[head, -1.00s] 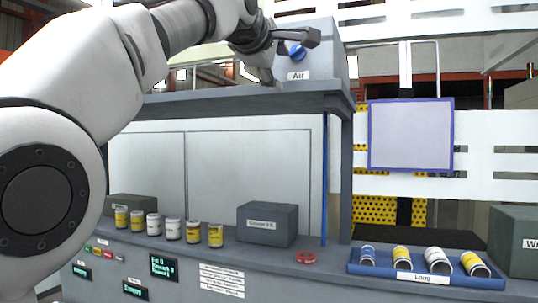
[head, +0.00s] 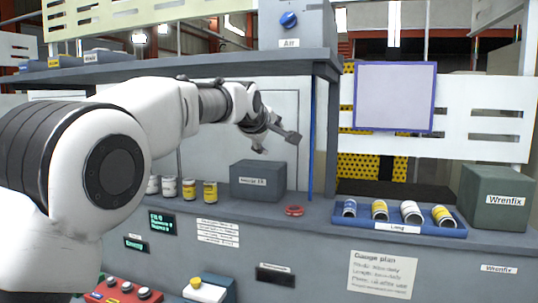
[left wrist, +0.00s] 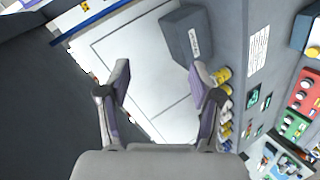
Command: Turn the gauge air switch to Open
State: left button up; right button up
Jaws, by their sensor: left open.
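The air switch is a blue knob (head: 289,19) on a grey box on top of the shelf, above a white label (head: 289,43) reading "Air". Its setting is too small to read. My left gripper (head: 276,144) is open and empty, well below the knob and apart from it, in front of the pale back panel under the shelf. In the left wrist view, its two spread fingers (left wrist: 160,80) have nothing between them. The knob does not show in the left wrist view. My right gripper is out of view.
The shelf (head: 200,68) overhangs the space where my left gripper is. Below stand a dark grey box (head: 258,180), several cans and a red ring-shaped part (head: 293,210). A blue tray (head: 400,225) of cans lies at right, near a Wrenfix box (head: 495,197).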

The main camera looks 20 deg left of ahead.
pick_arm(q)
notch_tip(320, 180, down, 30)
jog(key=a+m+g, duration=0.2)
jog(key=m+g, duration=0.1)
jog(key=g, duration=0.1)
jog(key=s+f+m+g, duration=0.1)
jog(key=s+f, duration=0.2)
jog(key=f, duration=0.4)
jog(key=s+a+f+m+g, duration=0.1)
jog(key=s+f, duration=0.2)
jog(key=f, duration=0.4)
jog(key=s+f+m, duration=0.1)
jog(key=s+f, duration=0.3)
jog(key=f, duration=0.2)
jog(key=s+f+m+g, duration=0.3)
jog(key=s+f, duration=1.2)
jog(key=s, duration=0.2)
jog(key=s+f+m+g, duration=0.2)
jog(key=s, duration=1)
jog(key=s+f+m+g, duration=0.1)
jog(key=s+f+g, duration=0.1)
jog(key=s, duration=1)
notch_tip(320, 180, down, 13)
jog(key=b, duration=1.3)
jog(key=shift+a+f+m, duration=0.2)
jog(key=shift+a+m, duration=0.1)
jog(key=shift+a, duration=0.05)
